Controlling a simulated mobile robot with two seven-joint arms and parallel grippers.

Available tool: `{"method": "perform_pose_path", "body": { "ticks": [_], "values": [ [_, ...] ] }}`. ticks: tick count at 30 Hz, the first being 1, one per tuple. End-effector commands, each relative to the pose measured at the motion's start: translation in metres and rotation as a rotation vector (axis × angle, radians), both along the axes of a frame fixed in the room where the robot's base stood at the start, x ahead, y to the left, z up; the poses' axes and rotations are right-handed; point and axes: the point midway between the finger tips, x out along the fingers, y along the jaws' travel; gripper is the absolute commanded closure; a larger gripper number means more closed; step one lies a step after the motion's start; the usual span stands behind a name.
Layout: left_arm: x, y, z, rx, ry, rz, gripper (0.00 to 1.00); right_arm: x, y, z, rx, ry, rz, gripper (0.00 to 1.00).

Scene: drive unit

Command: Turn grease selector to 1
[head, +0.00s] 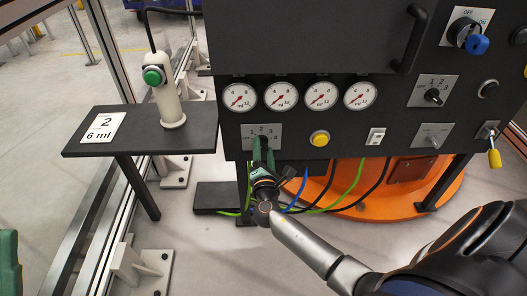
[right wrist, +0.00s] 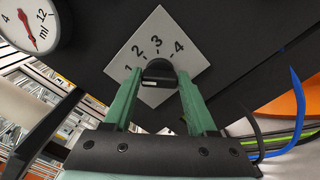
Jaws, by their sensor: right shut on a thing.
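The grease selector is a black knob on a pale square plate (head: 248,130) marked 1 to 4, low on the dark panel below the gauges. In the right wrist view its knob (right wrist: 158,74) sits between the two green fingers, with the plate (right wrist: 150,40) and its numbers around it. My right gripper (head: 263,146) is shut on this knob; it also shows in the right wrist view (right wrist: 158,92). A white mark shows on the knob's near face; I cannot tell surely which number the knob points to.
Several round gauges (head: 281,97) sit above the selector. A yellow button (head: 320,138), a white switch (head: 376,136) and other knobs (head: 433,97) are to the right. A side table (head: 90,145) at left bears a sign and a green-buttoned post (head: 168,100). Cables hang below the panel.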

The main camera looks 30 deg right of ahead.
Motion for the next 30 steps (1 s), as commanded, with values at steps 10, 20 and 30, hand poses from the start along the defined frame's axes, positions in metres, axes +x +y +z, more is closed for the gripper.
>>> {"method": "perform_pose_path", "body": {
  "ticks": [10, 20, 30],
  "values": [
    [0.0005, 0.0007, 0.0009, -0.009, 0.001, 0.004, 1.00, 0.0006, -0.0011, 0.0014, 0.001, -0.003, -0.001, 0.40],
    [0.0005, 0.0008, 0.0008, -0.009, 0.002, 0.003, 1.00, 0.0003, -0.0005, 0.0006, 0.000, -0.001, -0.001, 0.12],
    [0.0005, 0.0008, 0.0001, -0.008, 0.002, 0.004, 1.00, 0.0007, -0.0020, 0.0001, 0.000, 0.000, 0.000, 0.12]
  ]
}}
